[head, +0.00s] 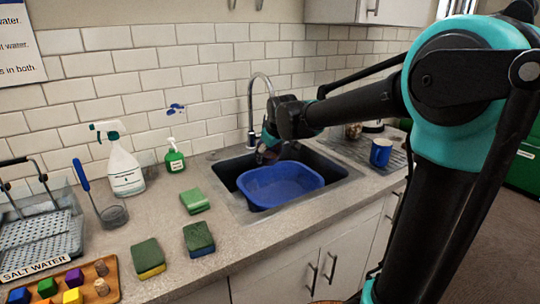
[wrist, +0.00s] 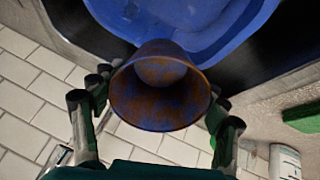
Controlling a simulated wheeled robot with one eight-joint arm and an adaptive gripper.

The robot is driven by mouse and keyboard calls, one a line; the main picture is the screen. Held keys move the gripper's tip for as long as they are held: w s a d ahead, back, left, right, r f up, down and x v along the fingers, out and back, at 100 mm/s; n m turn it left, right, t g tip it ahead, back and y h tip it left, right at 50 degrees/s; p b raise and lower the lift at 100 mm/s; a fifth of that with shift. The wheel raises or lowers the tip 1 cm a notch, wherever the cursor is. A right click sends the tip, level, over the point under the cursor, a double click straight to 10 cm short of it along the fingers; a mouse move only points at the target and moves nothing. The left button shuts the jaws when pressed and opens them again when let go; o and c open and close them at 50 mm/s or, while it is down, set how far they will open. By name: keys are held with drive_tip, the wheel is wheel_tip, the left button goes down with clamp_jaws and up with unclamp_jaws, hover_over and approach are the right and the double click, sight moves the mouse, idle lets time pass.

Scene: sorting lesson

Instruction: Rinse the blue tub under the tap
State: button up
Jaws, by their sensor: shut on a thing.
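A small round blue tub (wrist: 160,108), heavily stained brown, is between the fingers of my gripper (wrist: 160,92) in the wrist view. My gripper is shut on it, with fingers on both sides, and I look into its open end. In the head view my gripper (head: 268,140) is above the sink, beside the chrome tap (head: 251,100), and mostly hides the small tub. A large plain blue basin (head: 280,186) sits in the dark sink (head: 232,170), below my gripper. It also shows in the wrist view (wrist: 215,22). No running water is visible.
A green soap bottle (head: 175,160) and a white spray bottle (head: 124,170) stand left of the sink. Several green sponges lie in front, including one near the sink (head: 199,238). A dish rack (head: 40,225) is far left. A blue mug (head: 381,152) stands right of the sink.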

drive_tip(key=w+a+f, duration=0.1)
drive_tip(key=w, duration=0.6)
drive_tip(key=shift+w+a+f, duration=0.3)
drive_tip(key=shift+w+a, duration=0.05)
drive_tip(key=shift+w, duration=0.05)
idle(0.4)
drive_tip(key=shift+d, duration=0.15)
drive_tip(key=shift+w+d, duration=0.1)
drive_tip(key=shift+d, duration=0.35)
drive_tip(key=shift+s+d, duration=0.25)
drive_tip(key=shift+s, duration=1.05)
drive_tip(key=shift+s+d, duration=0.3)
drive_tip(key=shift+s, duration=1.05)
drive_tip(key=shift+s+d, duration=0.25)
drive_tip(key=shift+s, duration=1.05)
drive_tip(key=shift+s+d+r, duration=0.25)
drive_tip(key=shift+s+r, duration=0.8)
drive_tip(key=shift+s, duration=0.2)
drive_tip(key=shift+s+d+r, duration=0.25)
drive_tip(key=shift+s+r, duration=0.75)
drive_tip(key=shift+s, duration=0.2)
